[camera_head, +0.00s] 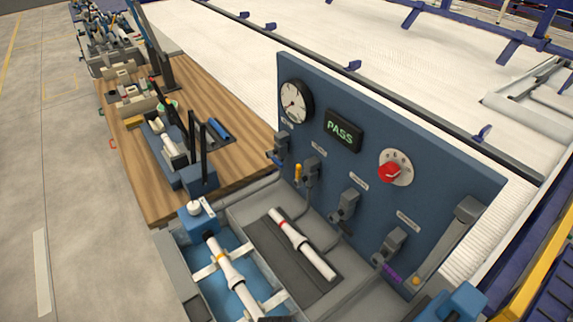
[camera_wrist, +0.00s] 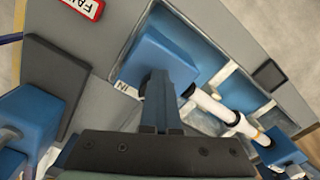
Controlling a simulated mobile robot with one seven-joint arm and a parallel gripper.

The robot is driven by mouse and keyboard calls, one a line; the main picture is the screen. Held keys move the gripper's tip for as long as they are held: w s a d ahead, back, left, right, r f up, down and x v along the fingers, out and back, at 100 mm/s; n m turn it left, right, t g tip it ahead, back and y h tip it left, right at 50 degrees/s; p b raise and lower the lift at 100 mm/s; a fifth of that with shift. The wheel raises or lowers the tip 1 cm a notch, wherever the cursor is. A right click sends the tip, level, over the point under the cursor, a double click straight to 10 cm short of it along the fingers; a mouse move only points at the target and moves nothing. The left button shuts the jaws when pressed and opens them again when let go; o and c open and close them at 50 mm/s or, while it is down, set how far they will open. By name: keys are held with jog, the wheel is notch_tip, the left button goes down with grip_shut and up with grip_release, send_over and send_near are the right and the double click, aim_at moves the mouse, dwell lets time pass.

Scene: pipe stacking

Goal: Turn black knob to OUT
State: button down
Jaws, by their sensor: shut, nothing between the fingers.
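My gripper (camera_wrist: 160,78) is shut and empty in the wrist view, its fingertips over a blue end block (camera_wrist: 152,58). A white label reading "IN" (camera_wrist: 122,88) lies just left of the fingers. The "OUT" mark is not readable. A white pipe (camera_wrist: 220,110) with an orange band runs from this block to another blue block (camera_wrist: 285,148). The head view shows that pipe (camera_head: 232,275) in the blue trough, but I cannot make out my gripper there.
A blue panel (camera_head: 340,95) carries a gauge (camera_head: 293,100), a "PASS" display (camera_head: 343,131) and a red knob (camera_head: 389,172). Another white pipe (camera_head: 302,244) lies in the grey tray. A red label (camera_wrist: 85,5) is at the wrist view's top left. A wooden bench (camera_head: 235,158) stands behind.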

jog(key=shift+s+d+r+p, duration=0.1)
jog(key=shift+s+d+p, duration=0.1)
jog(key=shift+d+p, duration=0.8)
jog(key=shift+p, duration=0.2)
jog(key=shift+s+p, duration=0.35)
jog(key=shift+p, duration=0.15)
notch_tip(320, 180, up, 4)
jog(key=p, duration=0.3)
jog(key=shift+s+f, duration=0.1)
jog(key=shift+f, duration=0.1)
notch_tip(320, 180, up, 2)
jog(key=shift+r+p, duration=0.1)
jog(key=shift+p, duration=0.65)
